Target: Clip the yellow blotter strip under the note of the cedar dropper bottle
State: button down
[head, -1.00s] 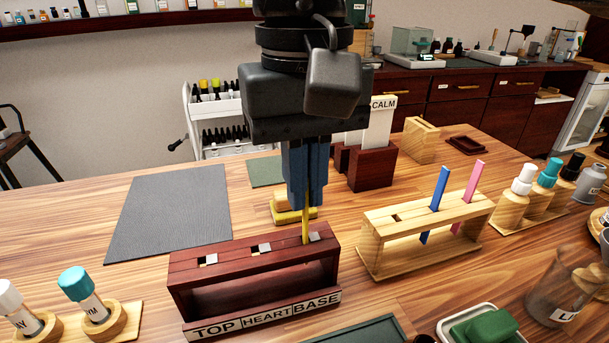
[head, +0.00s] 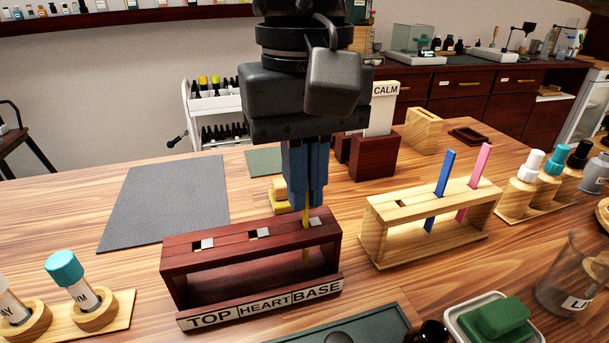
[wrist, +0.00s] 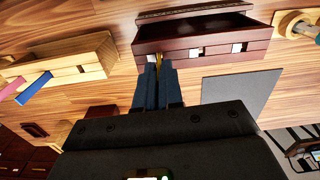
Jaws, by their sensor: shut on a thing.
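My gripper (head: 306,206) is shut on the thin yellow blotter strip (head: 306,216), which it holds upright. The strip is at the slot at the BASE end of the dark red wooden rack (head: 215,262), and its lower part shows in the rack's opening below the top bar. The fingertips are just above the top bar. The rack's front reads TOP, HEART, BASE, and a small pale clip sits by each slot. The wrist view also shows my gripper (wrist: 160,68) against the rack (wrist: 215,30). I cannot pick out a cedar label on any bottle.
A pale wooden rack (head: 385,214) with a blue strip (head: 440,185) and a pink strip (head: 476,175) stands to the right. Capped bottles in wooden holders stand at left (head: 75,285) and far right. A grey mat (head: 165,200) lies at left. A CALM card block (head: 373,158) stands behind.

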jog(key=shift+f, duration=0.15)
jog(key=c, duration=1.2)
grip_release()
